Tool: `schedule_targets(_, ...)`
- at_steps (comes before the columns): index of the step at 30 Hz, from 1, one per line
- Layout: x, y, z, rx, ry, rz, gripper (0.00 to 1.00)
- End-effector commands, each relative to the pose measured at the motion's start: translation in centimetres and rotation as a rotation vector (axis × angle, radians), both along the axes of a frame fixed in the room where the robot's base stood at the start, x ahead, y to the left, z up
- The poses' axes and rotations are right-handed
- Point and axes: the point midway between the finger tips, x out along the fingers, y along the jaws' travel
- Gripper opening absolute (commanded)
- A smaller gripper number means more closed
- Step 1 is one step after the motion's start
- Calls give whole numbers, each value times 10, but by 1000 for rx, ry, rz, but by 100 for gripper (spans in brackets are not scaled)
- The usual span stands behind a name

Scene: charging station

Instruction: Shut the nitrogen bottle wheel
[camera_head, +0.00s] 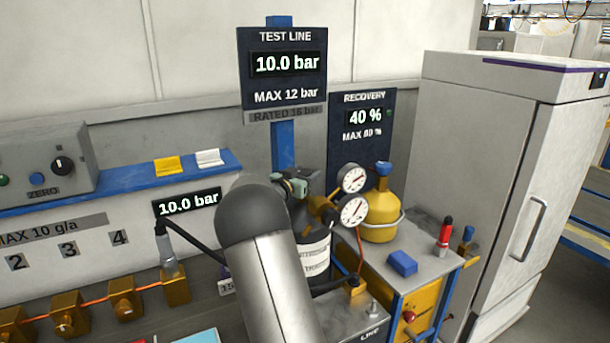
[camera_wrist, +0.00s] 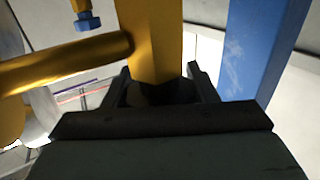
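The nitrogen bottle (camera_head: 316,258) is a dark cylinder with a white label, partly hidden behind my arm in the head view. A brass valve and regulator (camera_head: 324,210) with two round gauges sit at its top. My gripper (camera_head: 303,187) is at the valve, left of the gauges. In the wrist view the brass valve body (camera_wrist: 150,45) rises straight ahead, between the fingers of my gripper (camera_wrist: 160,85). A dark rounded part (camera_wrist: 155,95), probably the wheel, lies between the fingers in shadow. I cannot tell whether the fingers touch it.
A yellow recovery cylinder (camera_head: 380,212) stands on the bench right of the gauges, with a blue block (camera_head: 403,262) and a red-topped item (camera_head: 445,236). A blue post (camera_wrist: 255,50) is close on the right in the wrist view. The test line display (camera_head: 285,63) reads 10.0 bar.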

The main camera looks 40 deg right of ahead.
Motion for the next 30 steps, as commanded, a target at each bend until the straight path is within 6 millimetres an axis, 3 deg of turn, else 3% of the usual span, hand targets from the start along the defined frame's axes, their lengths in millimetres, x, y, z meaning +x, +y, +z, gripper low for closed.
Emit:
schedule_targets(13,-1,0,6,1,0,-82,30)
schedule_targets(30,-8,-1,1,1,-2,-497,30)
